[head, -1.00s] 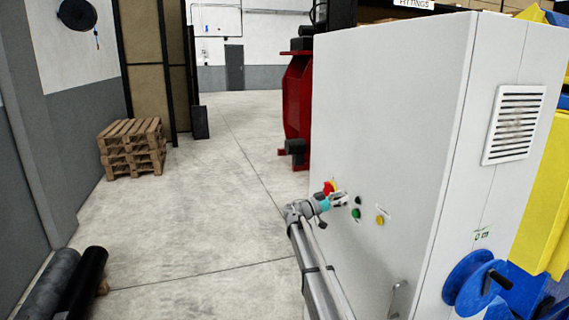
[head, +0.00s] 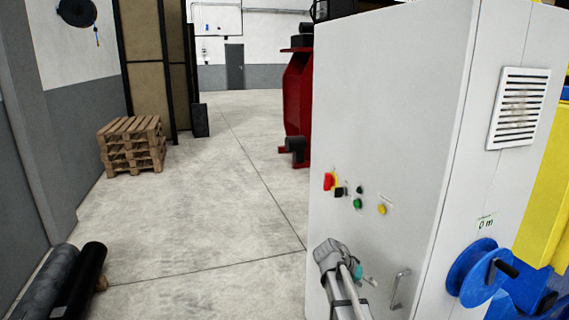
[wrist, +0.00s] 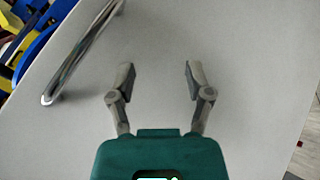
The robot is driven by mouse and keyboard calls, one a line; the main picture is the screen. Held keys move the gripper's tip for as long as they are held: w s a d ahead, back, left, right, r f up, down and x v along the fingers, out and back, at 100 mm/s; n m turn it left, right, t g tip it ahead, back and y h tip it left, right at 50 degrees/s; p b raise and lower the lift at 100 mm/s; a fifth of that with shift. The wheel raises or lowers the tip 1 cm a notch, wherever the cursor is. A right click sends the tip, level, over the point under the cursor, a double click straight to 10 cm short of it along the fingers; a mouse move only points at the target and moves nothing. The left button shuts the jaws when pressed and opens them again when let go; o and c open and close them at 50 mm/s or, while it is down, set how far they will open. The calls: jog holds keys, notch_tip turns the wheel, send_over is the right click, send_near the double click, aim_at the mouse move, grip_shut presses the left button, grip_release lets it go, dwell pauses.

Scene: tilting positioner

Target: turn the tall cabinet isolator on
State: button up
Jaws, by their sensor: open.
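The tall grey-white cabinet (head: 395,120) stands at the right of the head view. Its isolator, a red handle (head: 328,181) on a yellow plate (head: 336,180), is on the cabinet's left face. The red handle looks roughly upright, but it is small, so I cannot tell its exact setting. My gripper (head: 368,281) is below and right of the isolator, close to the cabinet face. In the wrist view my gripper (wrist: 158,80) is open and empty, with plain cabinet panel between its fingers. The isolator does not show in the wrist view.
A metal pull handle (head: 399,288) is just right of my gripper; it also shows in the wrist view (wrist: 82,55). Green (head: 357,203) and yellow (head: 381,209) buttons sit near the isolator. A blue reel (head: 478,273) is at the right.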

jog(key=s+a+f+n+y+b, duration=0.1)
jog(key=s+a+f+n+y, duration=0.1)
jog(key=s, duration=0.4)
jog(key=s+a+f+n+y, duration=0.2)
jog(key=s+a+f+y, duration=0.1)
jog(key=s, duration=0.3)
jog(key=s+a+f+n+g+y+b, duration=0.1)
jog(key=s+a+f+n+y, duration=0.1)
jog(key=s, duration=0.3)
jog(key=shift+s+a+f+y+b, duration=0.35)
jog(key=shift+a+f+y, duration=0.3)
jog(key=shift+y, duration=0.25)
dwell(0.6)
